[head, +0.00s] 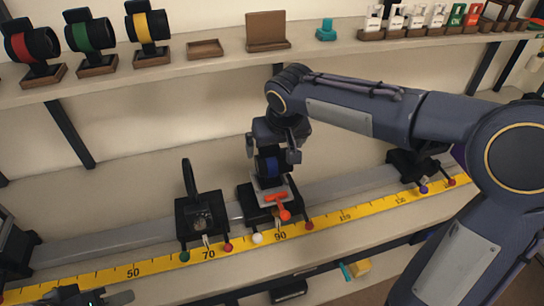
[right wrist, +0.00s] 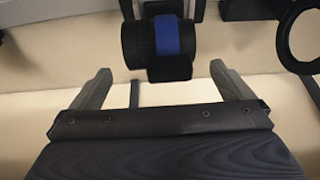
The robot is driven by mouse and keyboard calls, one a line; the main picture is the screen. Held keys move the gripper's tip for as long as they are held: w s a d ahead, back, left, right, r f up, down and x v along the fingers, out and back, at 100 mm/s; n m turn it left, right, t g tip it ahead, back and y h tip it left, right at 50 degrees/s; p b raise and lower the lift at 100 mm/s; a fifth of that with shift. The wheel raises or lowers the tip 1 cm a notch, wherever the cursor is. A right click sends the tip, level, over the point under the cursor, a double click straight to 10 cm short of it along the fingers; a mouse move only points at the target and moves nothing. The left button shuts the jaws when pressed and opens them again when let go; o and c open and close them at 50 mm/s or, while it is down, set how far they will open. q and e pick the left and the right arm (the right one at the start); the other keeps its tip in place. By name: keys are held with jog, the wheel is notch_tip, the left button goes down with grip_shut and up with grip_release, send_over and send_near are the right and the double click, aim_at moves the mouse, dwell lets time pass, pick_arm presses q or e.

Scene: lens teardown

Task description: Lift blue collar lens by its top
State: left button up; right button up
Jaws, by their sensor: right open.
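In the right wrist view the lens (right wrist: 168,38) lies beyond the spread fingertips (right wrist: 160,68), and the space directly between the fingers looks empty. I cannot tell whether either finger touches it. What looks like my left gripper (head: 82,297) shows at the bottom left edge, partly cut off; its jaws are unclear.
A carriage with a black ring (head: 187,180) stands left of the lens carriage; another carriage (head: 412,165) is to the right. A yellow scale (head: 130,273) runs along the front. Red, green and yellow collar lenses (head: 90,35) stand on the upper shelf (head: 190,75).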

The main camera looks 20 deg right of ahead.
aim_at(272, 158)
jog(key=x, duration=0.7)
jog(key=shift+s+f+p, duration=0.15)
jog(key=shift+p, duration=0.25)
jog(key=c, duration=1.3)
